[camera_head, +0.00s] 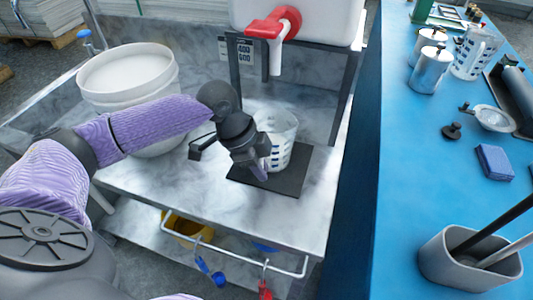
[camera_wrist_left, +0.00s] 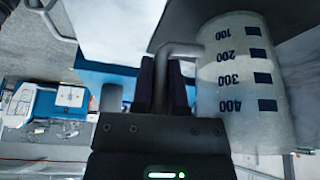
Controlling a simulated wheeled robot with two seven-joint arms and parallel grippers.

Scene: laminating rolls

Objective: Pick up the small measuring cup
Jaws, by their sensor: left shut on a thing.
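The small clear measuring cup (camera_head: 283,143) with blue marks stands upright on or just over a black mat (camera_head: 300,178) on the marble-look bench. I cannot tell whether its base touches the mat. My left gripper (camera_head: 261,167) is at the cup's left front side and partly hides it. In the left wrist view, the cup (camera_wrist_left: 241,82) fills the right side with its blue scale showing. Its grey handle reaches between the fingers of my left gripper (camera_wrist_left: 166,85), which are shut on it. My right gripper is not in view.
A white tank with a red tap (camera_head: 273,23) hangs over the mat behind the cup. A white bucket (camera_head: 128,78) stands at left. The blue table (camera_head: 420,180) at right holds a larger measuring jug (camera_head: 474,52), metal canisters (camera_head: 431,70) and a grey holder (camera_head: 470,262).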

